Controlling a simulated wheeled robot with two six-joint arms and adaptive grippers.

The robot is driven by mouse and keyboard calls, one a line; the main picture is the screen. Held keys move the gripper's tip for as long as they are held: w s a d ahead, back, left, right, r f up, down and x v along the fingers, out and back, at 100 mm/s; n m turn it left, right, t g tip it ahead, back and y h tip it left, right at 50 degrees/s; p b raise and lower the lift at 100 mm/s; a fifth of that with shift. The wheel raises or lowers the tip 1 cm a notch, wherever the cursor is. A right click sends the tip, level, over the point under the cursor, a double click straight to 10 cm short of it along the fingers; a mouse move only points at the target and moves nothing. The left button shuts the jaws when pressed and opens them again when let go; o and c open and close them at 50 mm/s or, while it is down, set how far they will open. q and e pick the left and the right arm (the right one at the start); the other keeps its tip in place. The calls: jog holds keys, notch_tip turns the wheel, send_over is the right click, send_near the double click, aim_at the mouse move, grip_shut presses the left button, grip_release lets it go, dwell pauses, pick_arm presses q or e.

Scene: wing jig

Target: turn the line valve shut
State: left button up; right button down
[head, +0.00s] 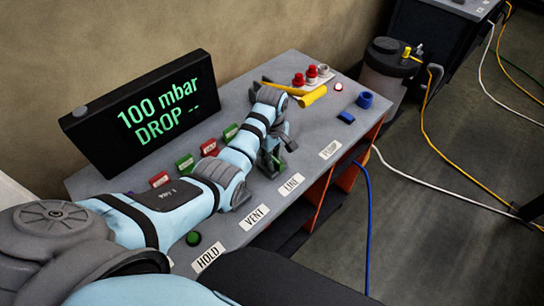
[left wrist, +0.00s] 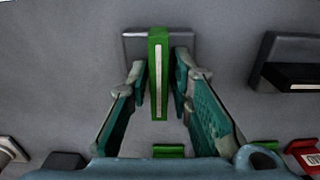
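The line valve's green lever (left wrist: 158,80), with a pale stripe along it, stands on a grey block (left wrist: 134,45) in the middle of the left wrist view. My left gripper (left wrist: 160,80) straddles it, one finger on each side. The fingers look open, with small gaps between them and the lever; contact is not clear. In the head view, my left gripper (head: 275,155) is low over the panel by the LINE label (head: 291,184), and mostly hides the valve. My right gripper is not in view.

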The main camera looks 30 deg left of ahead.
pick_arm(q)
jog(key=shift+w, duration=0.1)
grip_shut()
jog(key=shift+m, duration=0.3)
jog(key=m, duration=0.3)
jog(key=shift+m, duration=0.3)
jog(key=m, duration=0.4)
jog(key=shift+w, duration=0.1)
jog(key=m, duration=0.9)
jog(key=shift+a+r+m, duration=0.1)
jog(key=shift+m, duration=0.3)
